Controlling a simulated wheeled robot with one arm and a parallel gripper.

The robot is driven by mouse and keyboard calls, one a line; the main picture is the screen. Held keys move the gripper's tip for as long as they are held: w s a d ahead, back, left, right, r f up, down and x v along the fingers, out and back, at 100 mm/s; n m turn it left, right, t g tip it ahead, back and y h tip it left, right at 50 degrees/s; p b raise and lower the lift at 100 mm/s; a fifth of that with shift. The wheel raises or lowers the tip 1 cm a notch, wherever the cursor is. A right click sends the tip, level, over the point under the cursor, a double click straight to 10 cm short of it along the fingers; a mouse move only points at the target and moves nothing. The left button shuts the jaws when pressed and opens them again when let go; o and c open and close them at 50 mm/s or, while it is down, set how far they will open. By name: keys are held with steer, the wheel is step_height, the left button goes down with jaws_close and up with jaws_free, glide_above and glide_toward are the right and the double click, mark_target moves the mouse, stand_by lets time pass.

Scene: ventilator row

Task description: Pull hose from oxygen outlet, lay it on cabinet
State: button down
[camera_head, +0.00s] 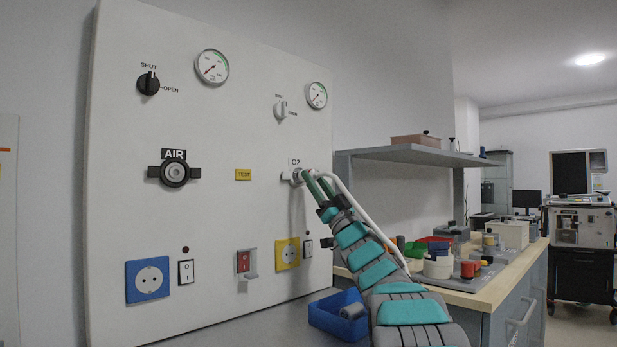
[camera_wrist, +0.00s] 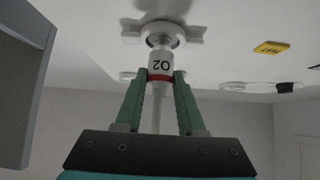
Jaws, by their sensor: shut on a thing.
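The white oxygen outlet (camera_head: 290,176) marked O2 is on the right of the wall panel; in the wrist view its winged collar (camera_wrist: 162,36) is at top. My gripper (camera_head: 314,178) is at the outlet. In the wrist view its green fingers (camera_wrist: 160,82) are shut on the white hose connector (camera_wrist: 160,65), labelled O2 with a red band. The connector's metal end meets the outlet collar; how deep it sits I cannot tell. The white hose (camera_head: 358,215) arcs from there down beside my arm. A wood-topped grey cabinet (camera_head: 510,274) stands at right.
A blue bin (camera_head: 325,318) sits on the grey surface below the panel. The cabinet top holds jars, colored bins and boxes, with a bare strip along its front edge. A grey shelf (camera_head: 410,154) hangs above. The AIR outlet (camera_head: 175,173) is on the panel's left.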

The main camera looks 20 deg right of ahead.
steer(key=shift+s+d+p, duration=0.2)
steer(key=shift+s+d, duration=0.1)
steer(key=shift+s, duration=0.55)
steer(key=shift+s+d+p, duration=0.2)
steer(key=shift+s+d, duration=0.1)
steer(key=shift+s, duration=0.5)
stand_by(1.3)
steer(key=s, duration=0.1)
steer(key=s+d, duration=0.1)
steer(key=s, duration=0.2)
steer(key=shift+s+d+p, duration=0.25)
steer(key=shift+p, duration=0.1)
stand_by(0.6)
stand_by(0.4)
